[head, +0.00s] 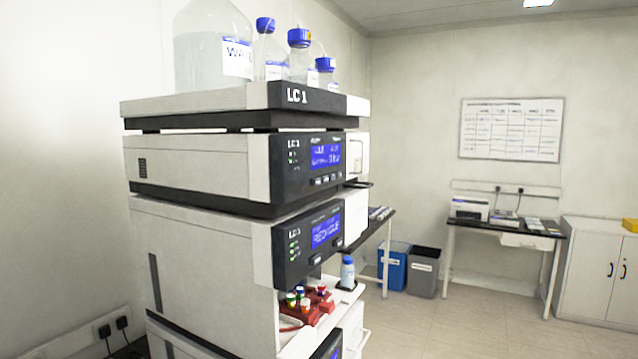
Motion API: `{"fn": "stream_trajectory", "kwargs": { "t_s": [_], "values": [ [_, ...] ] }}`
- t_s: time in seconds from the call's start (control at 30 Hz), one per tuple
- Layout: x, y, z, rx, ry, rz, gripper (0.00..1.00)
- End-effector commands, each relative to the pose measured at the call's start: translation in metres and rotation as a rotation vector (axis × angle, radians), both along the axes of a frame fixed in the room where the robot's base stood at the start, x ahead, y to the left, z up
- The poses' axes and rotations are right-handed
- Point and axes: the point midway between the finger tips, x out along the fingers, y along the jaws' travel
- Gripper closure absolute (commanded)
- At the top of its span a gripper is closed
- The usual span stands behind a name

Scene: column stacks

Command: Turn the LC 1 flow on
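The LC 1 stack stands at the left and centre of the head view. Its top tray (190,104) carries the LC 1 label and holds bottles. Below it is a module (195,160) with a black front panel, a lit blue display (326,156), small green lights and a row of buttons (326,180) under the display. A second LC 1 module (200,245) sits below, with another lit blue display (326,231) and buttons. The display text is too small to read surely. My gripper is not in view.
A large clear bottle (200,60) and several blue-capped bottles stand on the top tray. A red rack with vials (308,306) and a small bottle (347,272) sit lower. Blue (394,266) and grey (424,272) bins, a bench and a cabinet (598,272) stand behind. Floor at right is clear.

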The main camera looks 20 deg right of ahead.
Motion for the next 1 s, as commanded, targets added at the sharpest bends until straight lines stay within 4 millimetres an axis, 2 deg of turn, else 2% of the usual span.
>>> {"fn": "stream_trajectory", "kwargs": {
  "t_s": [0.7,1.0],
  "values": [
    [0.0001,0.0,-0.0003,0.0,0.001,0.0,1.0],
    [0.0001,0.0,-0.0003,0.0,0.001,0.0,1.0]
  ]
}}
